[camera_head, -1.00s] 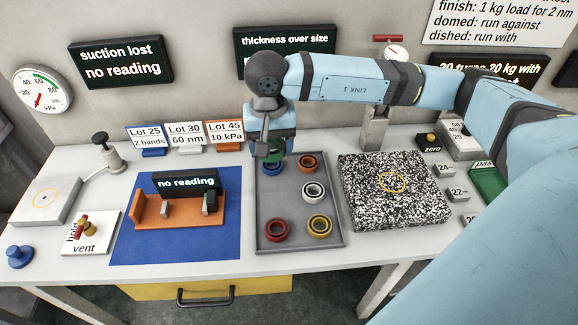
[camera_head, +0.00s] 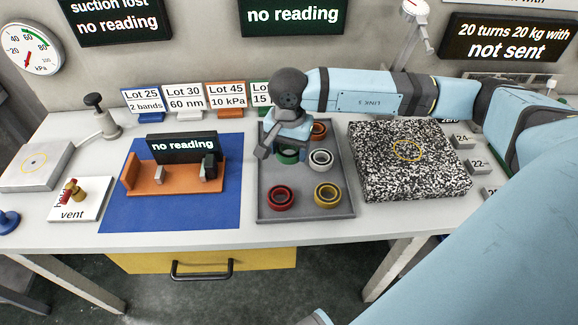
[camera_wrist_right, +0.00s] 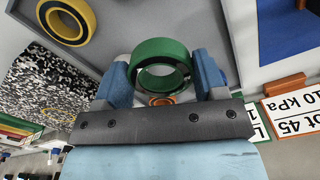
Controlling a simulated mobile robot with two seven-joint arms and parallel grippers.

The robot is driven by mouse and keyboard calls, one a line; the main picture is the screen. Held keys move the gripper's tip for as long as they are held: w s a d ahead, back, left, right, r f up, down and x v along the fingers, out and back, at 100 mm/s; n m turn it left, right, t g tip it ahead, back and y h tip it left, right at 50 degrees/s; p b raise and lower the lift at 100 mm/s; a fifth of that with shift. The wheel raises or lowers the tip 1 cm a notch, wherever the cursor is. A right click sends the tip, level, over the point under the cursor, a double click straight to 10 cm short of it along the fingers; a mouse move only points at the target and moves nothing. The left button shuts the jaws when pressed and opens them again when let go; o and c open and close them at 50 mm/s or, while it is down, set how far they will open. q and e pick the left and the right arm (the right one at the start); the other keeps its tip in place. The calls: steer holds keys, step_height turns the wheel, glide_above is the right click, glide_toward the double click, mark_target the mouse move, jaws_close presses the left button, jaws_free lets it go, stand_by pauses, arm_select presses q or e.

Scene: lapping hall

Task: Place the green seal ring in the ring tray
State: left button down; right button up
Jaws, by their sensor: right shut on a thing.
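The green seal ring (camera_head: 288,157) is in my right gripper (camera_head: 287,150), between its two fingers. It shows clearly in the right wrist view (camera_wrist_right: 163,49), with the blue fingers of the right gripper (camera_wrist_right: 162,68) on either side. The ring is over the left middle part of the grey ring tray (camera_head: 305,213); whether it touches the tray floor I cannot tell. The tray holds a red ring (camera_head: 281,206) at front left, a yellow ring (camera_head: 327,203) at front right, a white ring (camera_head: 321,166) and an orange ring (camera_head: 319,138) behind. My left gripper is out of view.
A speckled black-and-white block (camera_head: 410,185) stands just right of the tray. An orange fixture (camera_head: 178,184) on a blue mat (camera_head: 160,216) lies to the left. Lot cards, including the Lot 45 card (camera_head: 226,95), stand behind. A narrow bench strip in front is clear.

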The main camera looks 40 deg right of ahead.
mark_target(289, 175)
steer(key=shift+f, duration=3.3)
steer(key=shift+f+b, duration=0.2)
steer(key=shift+b, duration=0.2)
steer(key=o, duration=0.9)
steer(key=shift+o, duration=0.2)
steer(key=shift+r, duration=0.1)
steer(key=shift+r+p, duration=0.25)
steer(key=shift+p, duration=0.05)
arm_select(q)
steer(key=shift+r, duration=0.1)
arm_select(e)
step_height(289, 175, up, 12)
